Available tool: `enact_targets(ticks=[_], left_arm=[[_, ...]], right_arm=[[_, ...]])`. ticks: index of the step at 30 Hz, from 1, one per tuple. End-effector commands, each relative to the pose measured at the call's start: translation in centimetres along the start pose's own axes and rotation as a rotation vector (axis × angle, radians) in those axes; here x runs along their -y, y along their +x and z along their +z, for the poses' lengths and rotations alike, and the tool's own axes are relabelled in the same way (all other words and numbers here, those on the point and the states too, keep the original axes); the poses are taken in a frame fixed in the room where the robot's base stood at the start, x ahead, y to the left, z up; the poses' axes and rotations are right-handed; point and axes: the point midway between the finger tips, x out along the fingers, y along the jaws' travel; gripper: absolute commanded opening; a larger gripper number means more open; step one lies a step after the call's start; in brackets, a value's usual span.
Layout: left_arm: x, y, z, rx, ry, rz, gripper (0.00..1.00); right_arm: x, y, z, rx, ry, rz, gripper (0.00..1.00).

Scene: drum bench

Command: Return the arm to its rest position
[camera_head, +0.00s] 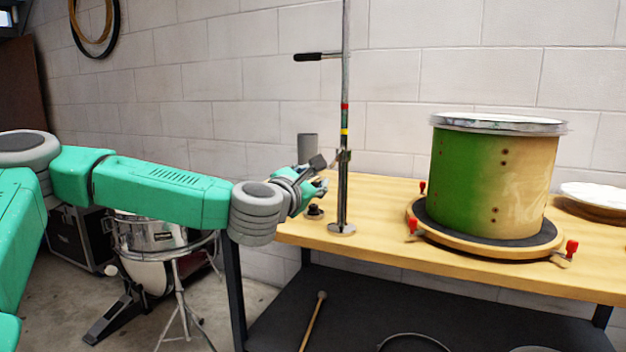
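My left arm (165,190), teal with grey joints, reaches in from the left at about the height of the bench top. Its gripper (322,173) is at the left end of the wooden bench (385,195), just left of an upright metal pole (344,120). Its fingertips look spread apart with nothing seen between them. Whether a finger touches the pole is hard to tell. My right gripper is not in view.
A green and yellow drum shell (490,180) stands on a round base (425,232) with red-tipped clamps. The pole has a black-gripped handle (315,57). A white disc (595,195) lies at right. A mallet (312,322) lies on the lower shelf. A drum (160,240) stands on the floor.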

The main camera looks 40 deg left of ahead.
Motion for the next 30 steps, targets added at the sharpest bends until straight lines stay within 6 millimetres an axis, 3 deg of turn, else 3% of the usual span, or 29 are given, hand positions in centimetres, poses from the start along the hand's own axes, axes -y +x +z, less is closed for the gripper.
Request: enact_targets(ticks=[16,19,23,26,30], left_arm=[[0.0,-0.1,0.0,0.0,0.0,-0.001,0.3],[1.0,-0.2,-0.2,-0.003,0.033,-0.023,0.3],[6.1,-0.8,-1.3,-0.012,0.209,-0.138,0.3],[12.4,-2.5,-3.6,-0.011,0.447,-0.296,0.3],[20.9,-7.1,-8.7,0.024,0.819,-0.56,0.3]], right_arm=[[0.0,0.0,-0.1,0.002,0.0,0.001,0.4],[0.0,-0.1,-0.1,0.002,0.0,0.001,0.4],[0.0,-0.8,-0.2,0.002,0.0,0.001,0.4],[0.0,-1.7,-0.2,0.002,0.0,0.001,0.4],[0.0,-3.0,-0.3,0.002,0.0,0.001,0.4]])
